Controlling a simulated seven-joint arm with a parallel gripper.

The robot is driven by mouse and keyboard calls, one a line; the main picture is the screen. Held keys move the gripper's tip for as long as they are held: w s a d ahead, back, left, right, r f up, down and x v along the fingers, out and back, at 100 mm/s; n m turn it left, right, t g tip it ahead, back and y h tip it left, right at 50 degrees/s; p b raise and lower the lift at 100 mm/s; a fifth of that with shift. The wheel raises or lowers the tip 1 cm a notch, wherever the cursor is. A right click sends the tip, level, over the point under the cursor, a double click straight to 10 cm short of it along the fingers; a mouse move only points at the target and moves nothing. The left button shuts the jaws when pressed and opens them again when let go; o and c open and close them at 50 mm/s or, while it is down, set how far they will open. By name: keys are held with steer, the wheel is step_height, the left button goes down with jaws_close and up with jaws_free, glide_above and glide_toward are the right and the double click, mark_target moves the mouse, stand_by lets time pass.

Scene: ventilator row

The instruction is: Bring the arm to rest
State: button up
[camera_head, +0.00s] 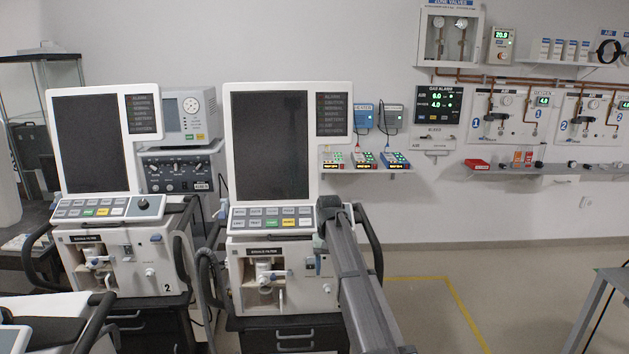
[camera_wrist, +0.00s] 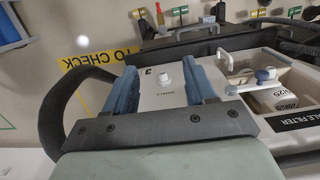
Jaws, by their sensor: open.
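My gripper (camera_wrist: 160,74) shows in the wrist view with its two blue fingers spread apart and nothing held between them. Beyond the gap is the white front of a ventilator, with a small white knob (camera_wrist: 163,77) seen between the fingers. I cannot tell how far the fingertips are from that front. In the head view my dark grey arm reaches from the bottom up to the right side of the nearer ventilator (camera_head: 275,258). My fingers are hard to make out there.
A second ventilator (camera_head: 110,262), marked 2, stands to the left. Black side handles (camera_head: 369,240) stick out close to my arm. Shelves and gas panels line the back wall. A grey table (camera_head: 603,290) stands at the right edge. Floor between arm and table is clear.

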steer(key=s+d+f, duration=0.4)
steer(key=s+f, duration=0.5)
steer(key=s, duration=0.1)
steer(key=s+d+f+t, duration=0.1)
steer(key=s+d+f, duration=0.3)
steer(key=s+f, duration=0.6)
steer(key=s+d+f, duration=0.5)
steer(key=s+f, duration=0.4)
steer(key=s, duration=0.2)
steer(key=s+f+g, duration=0.3)
steer(key=s+f, duration=0.7)
steer(key=s, duration=0.4)
steer(key=s+f+g, duration=0.3)
steer(key=s+f, duration=0.7)
steer(key=s, duration=0.5)
steer(key=shift+s+f+m+g, duration=0.2)
steer(key=shift+f+m+g, duration=0.1)
steer(key=shift+g, duration=0.1)
steer(key=shift+r, duration=0.1)
steer(key=shift+c, duration=0.4)
